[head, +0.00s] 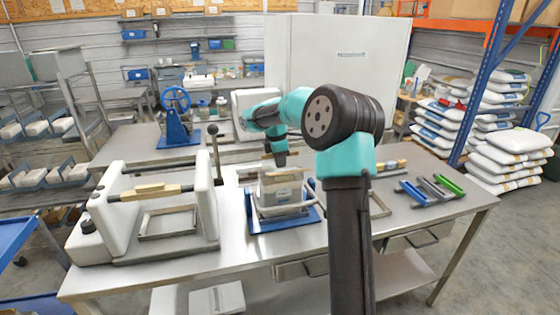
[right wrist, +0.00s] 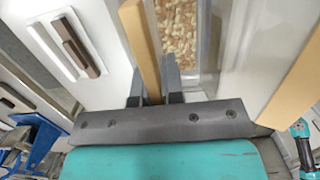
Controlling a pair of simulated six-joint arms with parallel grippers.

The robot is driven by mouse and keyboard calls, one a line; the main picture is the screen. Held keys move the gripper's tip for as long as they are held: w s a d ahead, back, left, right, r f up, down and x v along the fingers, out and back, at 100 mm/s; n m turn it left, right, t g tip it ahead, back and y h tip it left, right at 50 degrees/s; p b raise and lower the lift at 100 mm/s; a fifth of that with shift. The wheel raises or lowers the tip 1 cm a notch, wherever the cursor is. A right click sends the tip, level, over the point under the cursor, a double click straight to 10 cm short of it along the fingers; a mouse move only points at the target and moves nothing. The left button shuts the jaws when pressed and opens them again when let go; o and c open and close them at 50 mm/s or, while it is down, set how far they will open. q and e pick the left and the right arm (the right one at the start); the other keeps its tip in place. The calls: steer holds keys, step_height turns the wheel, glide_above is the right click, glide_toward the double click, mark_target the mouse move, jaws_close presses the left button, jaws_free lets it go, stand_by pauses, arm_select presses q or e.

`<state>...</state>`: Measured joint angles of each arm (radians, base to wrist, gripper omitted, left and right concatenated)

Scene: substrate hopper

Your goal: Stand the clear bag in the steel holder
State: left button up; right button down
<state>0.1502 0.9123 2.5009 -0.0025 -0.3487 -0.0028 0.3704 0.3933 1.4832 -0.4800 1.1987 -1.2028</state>
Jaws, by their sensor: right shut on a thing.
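A pale, filled, bag-like block with a blue-lettered label (head: 283,190) stands upright at the table's middle. It is within or just above a steel frame on a blue base (head: 287,220); I cannot tell how deep it sits. My right gripper (head: 278,159) points down at its top. In the right wrist view the gripper (right wrist: 154,85) is shut on a tan strip (right wrist: 140,45). Beside the strip, a clear face (right wrist: 178,35) shows tan chips; I cannot tell whether this belongs to the bag. My left gripper is not in view.
A white bench machine with a tan bar (head: 150,191) stands left of the holder. Blue and green hand tools (head: 430,188) lie at right. A blue wheeled press (head: 176,115) and a large white cabinet (head: 335,65) stand behind. The table's front edge is mostly clear.

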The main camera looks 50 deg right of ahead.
steer(key=shift+f, duration=0.3)
stand_by(0.4)
steer(key=c, duration=1.2)
jaws_free()
steer(key=shift+o, duration=0.2)
steer(key=shift+f, duration=0.15)
step_height(320, 180, up, 18)
steer(key=w+a, duration=0.1)
steer(key=shift+a+f, duration=0.25)
steer(key=shift+a, duration=0.15)
steer(key=shift+w, duration=0.1)
